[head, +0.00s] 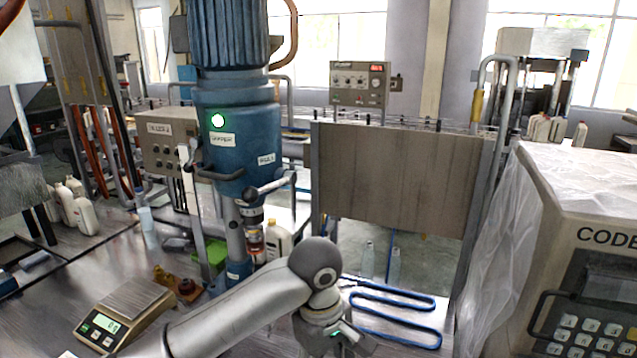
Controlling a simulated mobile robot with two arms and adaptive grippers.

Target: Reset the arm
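My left arm (240,312) comes in from the bottom left and bends at a grey rounded joint (318,265) near the lower middle. Its wrist and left gripper (345,342) point down at the bottom edge. The fingertips are not clearly visible, so I cannot tell whether it is open or shut. No held object shows. My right gripper is not in view.
A blue filling machine (238,130) stands behind the arm, with a white bottle (279,240) beside its nozzle. A scale (125,315) sits at lower left. Blue tubing (400,298) lies right of the gripper. A plastic-draped machine (585,200) blocks the right. White bottles (82,212) stand left.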

